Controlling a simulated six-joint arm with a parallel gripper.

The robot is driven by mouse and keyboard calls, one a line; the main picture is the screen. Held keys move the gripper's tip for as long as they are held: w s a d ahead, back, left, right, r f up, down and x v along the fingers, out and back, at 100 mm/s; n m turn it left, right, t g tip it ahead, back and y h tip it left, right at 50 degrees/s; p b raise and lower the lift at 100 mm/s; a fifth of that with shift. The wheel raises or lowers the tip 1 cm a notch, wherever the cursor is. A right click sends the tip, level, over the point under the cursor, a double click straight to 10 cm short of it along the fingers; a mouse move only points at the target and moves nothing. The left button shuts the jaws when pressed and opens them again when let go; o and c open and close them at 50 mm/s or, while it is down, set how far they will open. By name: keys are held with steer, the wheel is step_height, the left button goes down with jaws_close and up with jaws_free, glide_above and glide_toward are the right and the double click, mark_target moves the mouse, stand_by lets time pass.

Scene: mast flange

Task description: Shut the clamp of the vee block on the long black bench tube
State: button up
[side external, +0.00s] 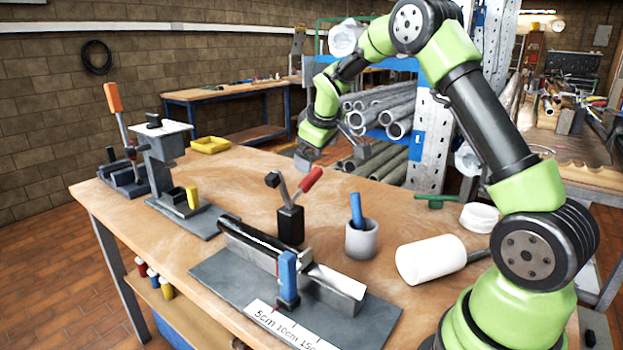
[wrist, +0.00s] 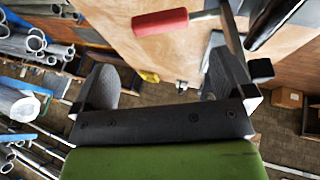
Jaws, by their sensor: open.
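The long black bench tube (side external: 245,238) lies in the grey vee block (side external: 335,285) on a grey plate. The clamp (side external: 290,222), a black post with a red-handled lever (side external: 310,182), stands behind the block. Its red handle slopes up to the right, and its arm with a black pad (side external: 272,180) is raised, apart from the tube. My gripper (side external: 330,156) is open and empty, above and behind the clamp, not touching it. In the wrist view, the red handle (wrist: 160,21) lies beyond my open fingers (wrist: 163,80).
A blue stop (side external: 288,278) stands at the block's front by a printed scale. A cup with a blue tool (side external: 361,240), a white mallet (side external: 430,260) and a white ring (side external: 479,217) are to the right. Another fixture (side external: 165,165) stands left. A yellow tray (side external: 210,145) lies behind.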

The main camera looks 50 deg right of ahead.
mark_target(312, 177)
steer(key=x, duration=1)
steer(key=shift+d+f, duration=0.1)
steer(key=shift+c, duration=0.5)
steer(key=c, duration=1)
